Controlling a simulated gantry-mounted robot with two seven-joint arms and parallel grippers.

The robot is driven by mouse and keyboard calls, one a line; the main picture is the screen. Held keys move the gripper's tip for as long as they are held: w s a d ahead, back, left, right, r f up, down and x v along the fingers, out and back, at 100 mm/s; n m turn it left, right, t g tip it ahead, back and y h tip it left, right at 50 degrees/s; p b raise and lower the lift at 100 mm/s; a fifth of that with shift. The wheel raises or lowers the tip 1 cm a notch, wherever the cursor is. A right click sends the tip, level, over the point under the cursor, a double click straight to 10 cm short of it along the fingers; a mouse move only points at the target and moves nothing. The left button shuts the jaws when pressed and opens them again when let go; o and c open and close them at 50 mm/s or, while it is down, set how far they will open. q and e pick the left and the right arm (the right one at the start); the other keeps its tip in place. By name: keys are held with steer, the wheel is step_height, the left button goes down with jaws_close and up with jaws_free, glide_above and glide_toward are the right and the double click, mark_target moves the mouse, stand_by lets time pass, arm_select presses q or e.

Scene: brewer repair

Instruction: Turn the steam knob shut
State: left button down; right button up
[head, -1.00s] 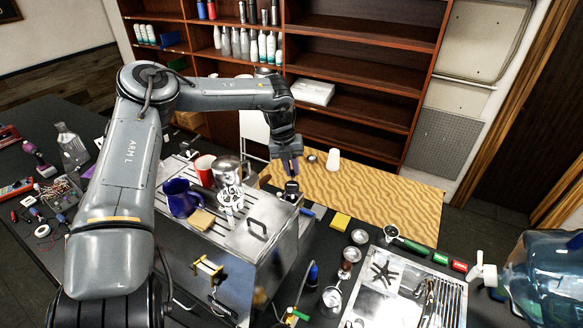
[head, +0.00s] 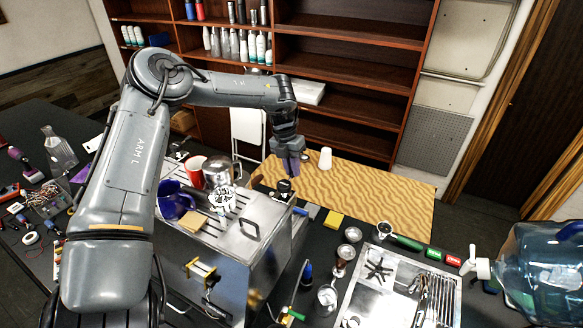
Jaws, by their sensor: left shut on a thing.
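The brewer (head: 222,252) is a steel machine on the dark bench, with cups on its top. My left gripper (head: 291,172) points down at the machine's back right corner, its fingers shut. A small black-and-silver fitting (head: 284,187) sits at that corner, right by the fingertips. The steam knob is not clearly seen; the fingers appear to be closed on it, and they hide the contact. My right gripper is not in view.
On the machine stand a blue mug (head: 175,201), a red cup (head: 195,167) and a steel pitcher (head: 217,174). A yellow block (head: 334,219) lies to the right. A metal tray (head: 372,292) and a water jug (head: 545,270) stand farther right.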

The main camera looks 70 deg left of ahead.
arm_select(q)
steer(key=shift+r, duration=0.1)
steer(key=c, duration=1.1)
jaws_free()
step_height(320, 180, up, 10)
steer(key=s+a+b, duration=0.1)
steer(key=b, duration=0.1)
steer(key=shift+a+r, duration=0.25)
steer(key=shift+a, duration=0.1)
steer(key=shift+s+d, duration=0.1)
steer(key=shift+s, duration=0.05)
